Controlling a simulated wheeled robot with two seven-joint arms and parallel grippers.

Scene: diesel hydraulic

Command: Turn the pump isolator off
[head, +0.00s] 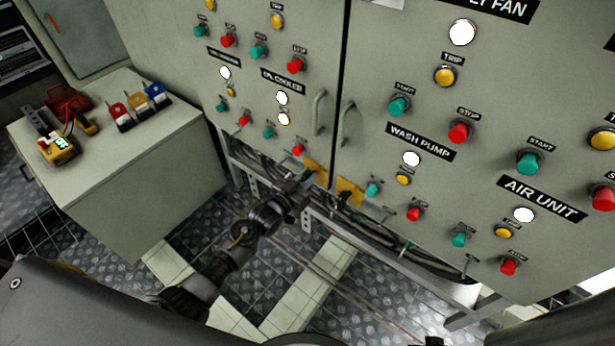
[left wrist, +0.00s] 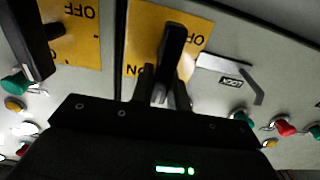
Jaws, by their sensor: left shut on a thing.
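Two yellow isolator plates are on the lower part of the grey cabinet. In the head view, the left plate (head: 317,169) is behind my left gripper (head: 303,184) and the right plate (head: 350,191) is clear of it. In the left wrist view, the nearer plate (left wrist: 145,30) has upside-down ON and OFF lettering and a black handle (left wrist: 174,45). My left gripper (left wrist: 165,98) is shut on this handle, which stands nearly upright in that picture. The other plate (left wrist: 80,40) has its own black handle (left wrist: 33,45). I cannot read which isolator is the pump's. My right gripper is not in view.
Green and red push buttons, yellow lamps and lit white lamps cover the cabinet (head: 375,80). Two door handles (head: 319,112) stick out above the plates. A bench (head: 165,150) with padlocks and a yellow meter (head: 60,150) stands at left. The chequered floor below is open.

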